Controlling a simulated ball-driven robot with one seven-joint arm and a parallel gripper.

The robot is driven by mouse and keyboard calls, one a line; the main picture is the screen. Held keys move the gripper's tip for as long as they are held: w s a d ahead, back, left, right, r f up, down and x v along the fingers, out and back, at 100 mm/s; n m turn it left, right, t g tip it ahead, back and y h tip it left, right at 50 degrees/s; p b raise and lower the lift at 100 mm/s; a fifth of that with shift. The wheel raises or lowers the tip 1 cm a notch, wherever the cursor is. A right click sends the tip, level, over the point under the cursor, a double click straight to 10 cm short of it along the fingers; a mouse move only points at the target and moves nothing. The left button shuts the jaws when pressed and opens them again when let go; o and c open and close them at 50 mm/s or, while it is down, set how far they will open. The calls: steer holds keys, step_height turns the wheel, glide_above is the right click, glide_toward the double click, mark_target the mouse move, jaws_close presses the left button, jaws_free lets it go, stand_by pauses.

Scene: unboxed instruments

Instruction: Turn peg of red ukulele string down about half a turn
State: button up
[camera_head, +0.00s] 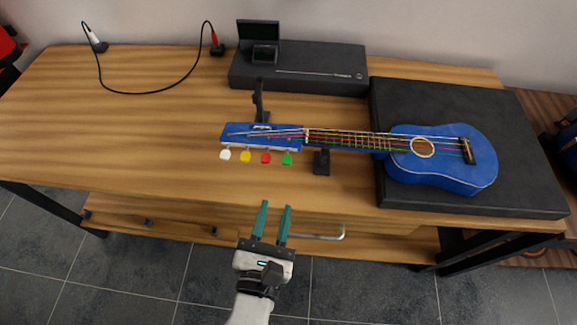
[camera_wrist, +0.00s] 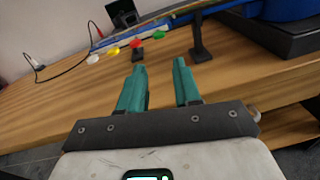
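A blue ukulele (camera_head: 459,145) lies with its body on a black case and its neck pointing left. Its headstock (camera_head: 238,133) has a row of coloured pegs along the near side: white (camera_head: 225,154), yellow (camera_head: 245,156), red (camera_head: 266,157) and green (camera_head: 287,158). In the wrist view the red peg (camera_wrist: 136,43) is ahead, above the gap between the fingers. My gripper (camera_head: 274,205) is open and empty, with teal fingers. It is in front of the table's near edge, short of the pegs. The fingers (camera_wrist: 158,66) point toward the headstock in the wrist view.
Black stands (camera_head: 321,163) prop the neck and headstock. The black case (camera_head: 400,100) fills the table's right side. A long black box (camera_head: 300,70) with a small open box (camera_head: 262,40) stands behind. A black cable (camera_head: 150,92) lies back left. The left wooden tabletop (camera_head: 110,130) is clear.

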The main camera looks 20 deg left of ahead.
mark_target(266, 158)
steer(key=w+a+n+y, duration=0.1)
steer(key=w+a+n, duration=0.1)
steer(key=w+a, duration=0.3)
steer(key=w, duration=0.3)
steer(key=shift+w+a+r+y, duration=0.2)
steer(key=shift+w+y, duration=0.1)
steer(key=shift+w, duration=0.1)
jaws_close()
